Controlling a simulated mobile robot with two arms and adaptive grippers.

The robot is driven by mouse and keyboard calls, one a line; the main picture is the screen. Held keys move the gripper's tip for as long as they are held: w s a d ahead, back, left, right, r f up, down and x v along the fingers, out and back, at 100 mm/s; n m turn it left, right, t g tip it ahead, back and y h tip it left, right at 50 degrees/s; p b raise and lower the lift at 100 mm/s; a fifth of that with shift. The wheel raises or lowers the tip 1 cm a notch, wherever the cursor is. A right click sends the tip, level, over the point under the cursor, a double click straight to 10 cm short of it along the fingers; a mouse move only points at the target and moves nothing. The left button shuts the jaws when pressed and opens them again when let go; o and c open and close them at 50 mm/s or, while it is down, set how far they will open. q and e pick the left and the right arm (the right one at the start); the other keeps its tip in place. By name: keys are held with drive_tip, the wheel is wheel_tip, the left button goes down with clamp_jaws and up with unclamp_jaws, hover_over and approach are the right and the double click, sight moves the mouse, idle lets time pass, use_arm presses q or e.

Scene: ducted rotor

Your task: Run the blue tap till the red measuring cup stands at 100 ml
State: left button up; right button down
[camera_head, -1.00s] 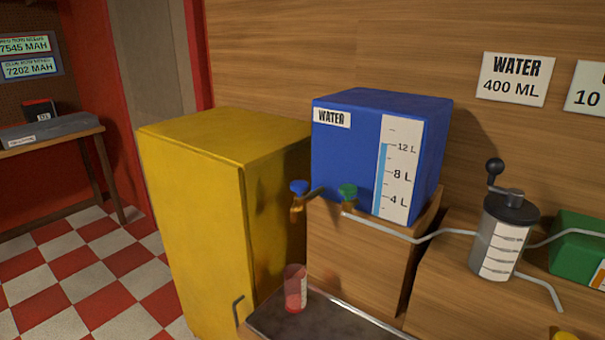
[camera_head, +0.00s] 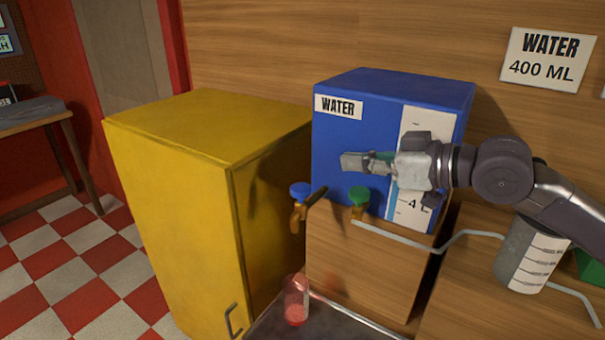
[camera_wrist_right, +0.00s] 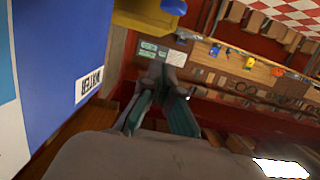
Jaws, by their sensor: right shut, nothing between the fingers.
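The blue tap (camera_head: 299,190) sticks out from the lower left of the blue water tank (camera_head: 338,150). The red measuring cup (camera_head: 296,300) stands upright below it, on the dark metal tray (camera_head: 270,325). The cup looks translucent, with some red at its bottom; its level cannot be read. My right gripper (camera_head: 345,162) is in front of the tank, above and to the right of the blue tap and apart from it. It is shut and empty. Its fingers also show in the right wrist view (camera_wrist_right: 162,78), with the tank to their left. My left gripper is not in view.
A green tap (camera_head: 359,196) with a long metal pipe sits right of the blue tap, below my right gripper. A yellow cabinet (camera_head: 170,190) stands close on the left. A grey graduated container (camera_head: 530,256) stands at the right. A "WATER 400 ML" sign (camera_head: 547,60) hangs on the wall.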

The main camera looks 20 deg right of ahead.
drive_tip(key=shift+s, duration=0.15)
drive_tip(key=p, duration=0.5)
hover_over(306, 188)
drive_tip(key=shift+s+d+f, duration=0.1)
drive_tip(key=shift+s+f, duration=0.1)
drive_tip(key=shift+f, duration=0.25)
drive_tip(key=shift+s+d+f, duration=0.1)
drive_tip(key=shift+s+f, duration=0.1)
drive_tip(key=shift+f, duration=0.25)
drive_tip(key=f, duration=0.3)
drive_tip(key=shift+w+a+f+p, duration=0.3)
drive_tip(key=shift+w+f, duration=0.05)
drive_tip(key=shift+s+d+f, duration=0.1)
drive_tip(key=shift+d+f, duration=0.05)
drive_tip(key=shift+f, duration=0.4)
